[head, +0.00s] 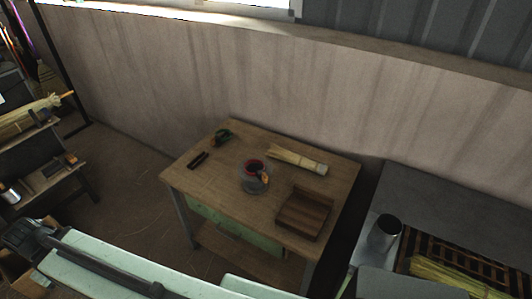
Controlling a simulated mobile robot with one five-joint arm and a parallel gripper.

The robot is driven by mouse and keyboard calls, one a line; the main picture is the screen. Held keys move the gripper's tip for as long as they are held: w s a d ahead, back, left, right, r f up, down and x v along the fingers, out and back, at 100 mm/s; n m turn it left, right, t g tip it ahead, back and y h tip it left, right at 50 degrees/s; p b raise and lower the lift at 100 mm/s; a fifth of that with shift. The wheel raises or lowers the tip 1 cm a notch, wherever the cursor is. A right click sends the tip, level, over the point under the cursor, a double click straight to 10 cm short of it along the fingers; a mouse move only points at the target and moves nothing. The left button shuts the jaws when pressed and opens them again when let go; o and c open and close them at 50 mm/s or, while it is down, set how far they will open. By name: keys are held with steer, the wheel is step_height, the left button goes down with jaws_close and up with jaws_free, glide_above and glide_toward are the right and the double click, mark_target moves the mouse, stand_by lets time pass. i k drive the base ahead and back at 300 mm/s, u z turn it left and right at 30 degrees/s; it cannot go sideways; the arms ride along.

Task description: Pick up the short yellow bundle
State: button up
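The short yellow bundle (297,160) lies on its side at the back right of the small wooden table (215,180). It is pale straw, with loose ends to the left and a whitish end to the right. Nothing touches it from above, and it shows in full.
A metal cup (384,231) and longer straw (455,279) sit right. A mint-green form (110,270) crosses the bottom left.

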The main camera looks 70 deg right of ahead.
mark_target(278, 152)
steer(key=z, duration=2.7)
